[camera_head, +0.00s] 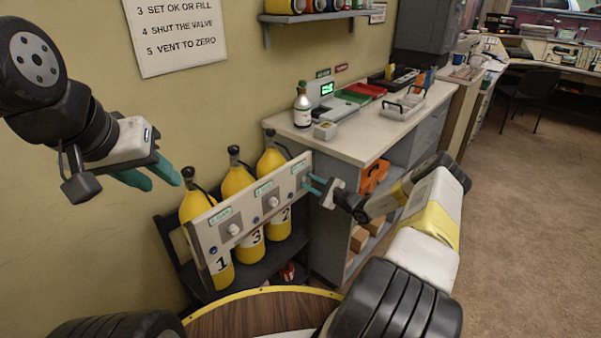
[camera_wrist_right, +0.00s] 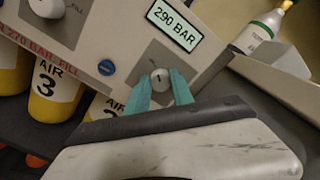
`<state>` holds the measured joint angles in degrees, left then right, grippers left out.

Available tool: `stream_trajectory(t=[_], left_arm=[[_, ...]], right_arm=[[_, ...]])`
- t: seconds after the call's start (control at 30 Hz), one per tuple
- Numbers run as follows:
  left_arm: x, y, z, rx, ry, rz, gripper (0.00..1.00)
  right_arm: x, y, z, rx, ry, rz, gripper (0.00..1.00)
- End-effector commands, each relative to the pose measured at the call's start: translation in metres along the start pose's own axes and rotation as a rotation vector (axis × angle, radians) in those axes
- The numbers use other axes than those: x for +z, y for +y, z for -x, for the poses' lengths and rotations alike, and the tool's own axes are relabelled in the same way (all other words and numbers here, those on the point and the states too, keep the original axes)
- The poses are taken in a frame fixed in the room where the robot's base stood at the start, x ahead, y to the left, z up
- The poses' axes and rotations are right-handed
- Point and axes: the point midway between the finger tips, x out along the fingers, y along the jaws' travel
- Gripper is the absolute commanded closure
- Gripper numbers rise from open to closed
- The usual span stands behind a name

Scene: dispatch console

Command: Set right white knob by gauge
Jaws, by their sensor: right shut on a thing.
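A pale panel (camera_head: 250,205) runs in front of the yellow cylinders and carries three white knobs. The right white knob (camera_wrist_right: 161,80) has a short dark mark on its face. My right gripper (camera_wrist_right: 163,88) is shut on this knob, one teal finger on each side. In the head view my right gripper (camera_head: 314,185) is at the panel's right end and hides most of that knob. The gauge display (camera_wrist_right: 174,25) above the knob reads 290 BAR. My left gripper (camera_head: 165,184) is open and empty in the air, left of the panel.
The left knob (camera_head: 233,229) and middle knob (camera_head: 273,202) stand free. Yellow cylinders (camera_head: 237,182) sit behind the panel. A counter (camera_head: 350,145) with a bottle (camera_head: 302,108) is to the right. A wall sign (camera_head: 178,35) lists steps.

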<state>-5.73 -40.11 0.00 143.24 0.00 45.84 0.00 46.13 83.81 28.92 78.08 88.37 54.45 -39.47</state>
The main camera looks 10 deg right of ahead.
Motion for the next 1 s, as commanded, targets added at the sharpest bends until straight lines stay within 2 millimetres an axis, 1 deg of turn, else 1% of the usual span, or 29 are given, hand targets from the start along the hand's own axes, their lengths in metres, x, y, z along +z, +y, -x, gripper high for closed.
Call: stream_trajectory(t=[0.2,0.4,0.93,0.97,1.0], left_arm=[[0.0000,0.0000,0.0000,0.000,0.000,0.000,0.64],[0.0000,0.0000,0.0000,0.000,0.000,0.000,0.64],[0.0000,0.0000,0.0000,0.000,0.000,0.000,0.64],[0.0000,0.0000,0.0000,0.000,0.000,0.000,0.64],[0.0000,0.0000,0.0000,0.000,0.000,0.000,0.64]], right_arm=[[-0.0008,0.0011,0.0009,0.001,0.001,0.117,1.00],[-0.0009,0.0013,0.0009,0.001,0.002,0.175,1.00],[-0.0009,0.0016,0.0010,0.002,0.002,0.196,1.00],[-0.0009,0.0016,0.0010,0.002,0.002,0.196,0.66],[-0.0009,0.0016,0.0010,0.002,0.001,0.196,0.58]])
